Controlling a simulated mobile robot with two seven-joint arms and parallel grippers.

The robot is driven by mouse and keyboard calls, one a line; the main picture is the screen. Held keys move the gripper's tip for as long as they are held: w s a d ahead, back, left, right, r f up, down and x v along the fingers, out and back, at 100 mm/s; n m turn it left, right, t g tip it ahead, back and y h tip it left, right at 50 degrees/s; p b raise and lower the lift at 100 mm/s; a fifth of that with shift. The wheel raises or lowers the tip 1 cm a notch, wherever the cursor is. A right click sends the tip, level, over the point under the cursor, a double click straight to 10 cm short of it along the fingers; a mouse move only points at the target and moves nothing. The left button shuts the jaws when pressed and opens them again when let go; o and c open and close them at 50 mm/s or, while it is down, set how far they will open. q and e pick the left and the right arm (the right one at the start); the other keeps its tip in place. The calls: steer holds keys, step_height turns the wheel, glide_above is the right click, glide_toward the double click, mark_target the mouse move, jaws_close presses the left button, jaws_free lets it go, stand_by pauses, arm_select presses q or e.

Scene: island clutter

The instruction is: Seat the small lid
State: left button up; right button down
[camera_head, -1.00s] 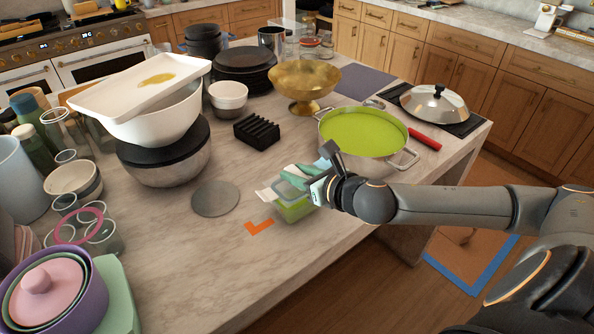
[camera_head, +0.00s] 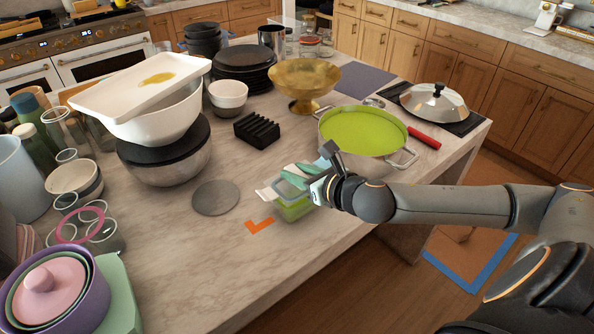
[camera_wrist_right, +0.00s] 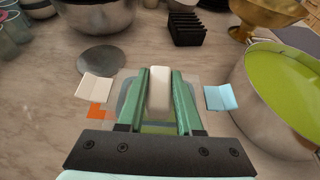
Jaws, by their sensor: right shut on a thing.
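The small lid (camera_wrist_right: 128,96) is a clear grey panel with a pale raised grip (camera_wrist_right: 159,92) in the middle. My right gripper (camera_head: 292,178) is shut on that grip, its green fingers (camera_wrist_right: 163,95) on either side of it in the wrist view. Below is a small clear container with green contents (camera_head: 293,211), near the island's front edge. A white flap (camera_head: 267,194) and a light blue flap (camera_wrist_right: 220,97) stick out on opposite sides. The fingers hide part of the lid, and I cannot tell whether its rim touches the container all round. My left gripper is out of view.
A pot of green soup (camera_head: 362,137) stands close behind and right of my gripper. A grey disc (camera_head: 215,198) and an orange corner mark (camera_head: 259,226) lie to the left on the marble island (camera_head: 200,265). A black rack (camera_head: 257,131) stands further back.

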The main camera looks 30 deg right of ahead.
arm_select(q)
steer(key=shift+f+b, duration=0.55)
steer(key=shift+b, duration=0.05)
arm_select(e)
steer(key=shift+f, duration=1)
steer(key=c, duration=0.5)
jaws_free()
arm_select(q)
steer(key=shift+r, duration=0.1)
